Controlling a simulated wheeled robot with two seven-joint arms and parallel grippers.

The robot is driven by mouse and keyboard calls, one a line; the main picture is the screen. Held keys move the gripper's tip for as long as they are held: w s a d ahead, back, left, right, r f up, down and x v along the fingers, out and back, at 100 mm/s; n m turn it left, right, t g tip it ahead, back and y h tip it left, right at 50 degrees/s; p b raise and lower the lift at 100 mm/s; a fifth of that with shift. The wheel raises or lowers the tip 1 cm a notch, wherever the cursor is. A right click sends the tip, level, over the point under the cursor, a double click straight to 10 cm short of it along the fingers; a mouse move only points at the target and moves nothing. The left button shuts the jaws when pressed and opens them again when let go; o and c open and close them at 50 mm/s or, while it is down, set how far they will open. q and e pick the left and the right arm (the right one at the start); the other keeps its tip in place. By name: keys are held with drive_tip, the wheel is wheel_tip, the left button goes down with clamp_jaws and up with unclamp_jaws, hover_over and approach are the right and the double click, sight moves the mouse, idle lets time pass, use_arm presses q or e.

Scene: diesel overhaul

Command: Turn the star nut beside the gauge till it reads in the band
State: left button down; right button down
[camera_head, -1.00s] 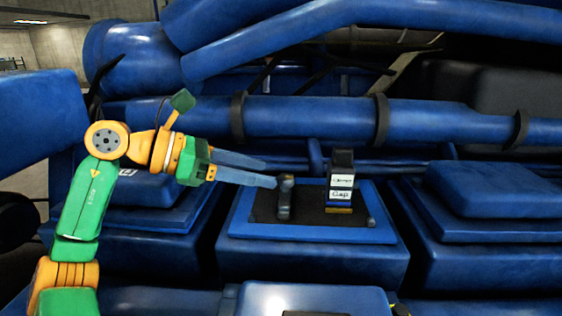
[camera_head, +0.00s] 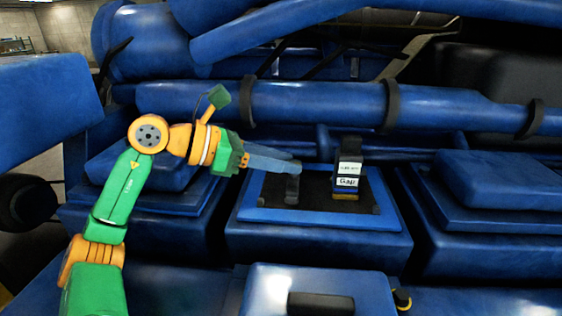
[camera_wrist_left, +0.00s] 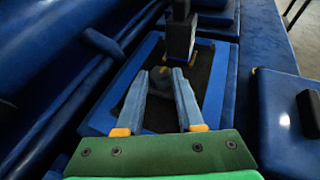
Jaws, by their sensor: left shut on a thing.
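The gauge (camera_head: 347,181) is a dark upright block with white label plates, one reading "Gap". It stands in the dark, blue-rimmed recess and also shows in the left wrist view (camera_wrist_left: 181,36). The star nut (camera_head: 292,190) is a small grey-black post left of the gauge. My left gripper (camera_head: 296,167) reaches in from the left, its long blue-grey fingers shut on the top of the nut. In the left wrist view the nut's head (camera_wrist_left: 160,76) sits between the fingertips. The gauge's reading is too small to tell. My right gripper is out of view.
The blue rim (camera_head: 320,219) surrounds the recess. A thick blue pipe (camera_head: 320,104) with black clamps runs behind it. Blue covers stand on both sides, the right one (camera_head: 500,185) raised. A blue box with a dark handle (camera_head: 320,303) is in front.

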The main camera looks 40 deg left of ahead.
use_arm(q)
drive_tip(key=shift+s+d+f+n+t+y+b, duration=0.15)
drive_tip(key=shift+n+t+y+b, duration=0.2)
drive_tip(key=shift+b, duration=0.3)
drive_tip(key=shift+w+f+n+t+y+b, duration=0.1)
drive_tip(key=shift+n+t+y+b, duration=0.15)
drive_tip(key=shift+n+y+b, duration=0.3)
drive_tip(key=shift+s+d+r+n+b, duration=0.1)
drive_tip(key=shift+n+b, duration=0.2)
drive_tip(key=shift+d+r+n+t+y, duration=0.15)
drive_tip(key=shift+n+t+y, duration=0.35)
drive_tip(key=shift+y, duration=0.5)
drive_tip(key=shift+s+d+r+n+y, duration=0.1)
drive_tip(key=shift+d+n+y, duration=0.05)
drive_tip(key=shift+n+y, duration=1.05)
drive_tip(key=c, duration=0.5)
unclamp_jaws()
